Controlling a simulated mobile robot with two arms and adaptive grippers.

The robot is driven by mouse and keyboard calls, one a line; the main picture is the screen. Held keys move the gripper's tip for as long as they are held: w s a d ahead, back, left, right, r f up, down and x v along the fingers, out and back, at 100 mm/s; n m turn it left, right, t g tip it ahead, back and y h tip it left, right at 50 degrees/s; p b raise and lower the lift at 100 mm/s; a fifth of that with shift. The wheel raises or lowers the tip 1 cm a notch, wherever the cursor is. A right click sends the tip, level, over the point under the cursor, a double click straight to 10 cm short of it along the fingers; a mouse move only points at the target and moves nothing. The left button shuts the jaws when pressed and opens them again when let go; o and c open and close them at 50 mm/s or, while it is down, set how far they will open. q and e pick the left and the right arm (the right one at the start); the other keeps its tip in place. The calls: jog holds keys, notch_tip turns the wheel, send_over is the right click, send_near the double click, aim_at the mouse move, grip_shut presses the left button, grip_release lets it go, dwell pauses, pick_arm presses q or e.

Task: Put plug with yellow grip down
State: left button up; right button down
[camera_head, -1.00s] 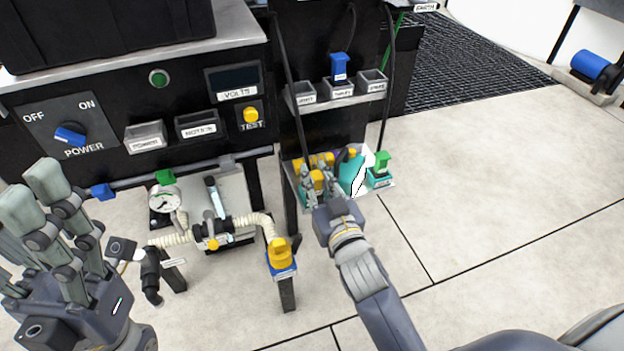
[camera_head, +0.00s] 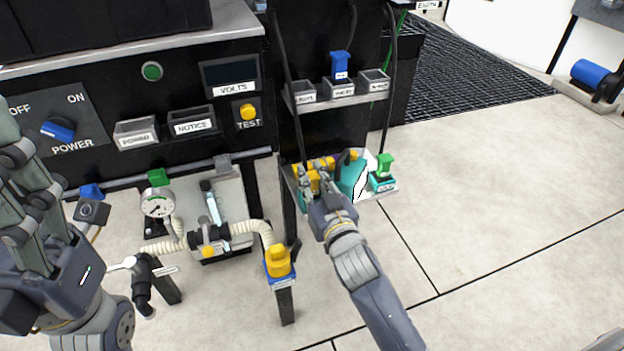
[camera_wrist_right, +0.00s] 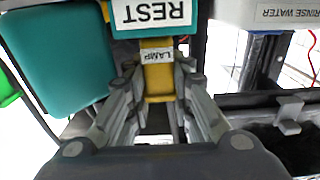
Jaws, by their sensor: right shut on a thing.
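My right gripper (camera_head: 316,184) is at the low shelf (camera_head: 381,195) beside the black post. In the right wrist view the gripper (camera_wrist_right: 157,88) is shut on the plug with yellow grip (camera_wrist_right: 157,74), which has a white LAMP label. The plug sits just under a REST sign (camera_wrist_right: 152,12) on a teal block. In the head view the yellow grip (camera_head: 314,178) is partly covered by the fingers, and I cannot tell if the plug touches the shelf. My left gripper (camera_head: 27,190) is at the far left, fingers apart and empty.
A teal body (camera_head: 352,176) and a green plug (camera_head: 385,163) stand right of my right gripper. A blue plug (camera_head: 340,66) sits in the upper row of holders. A yellow-topped post (camera_head: 279,262) stands to the left.

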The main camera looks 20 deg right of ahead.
jog(key=c, duration=1.7)
grip_release()
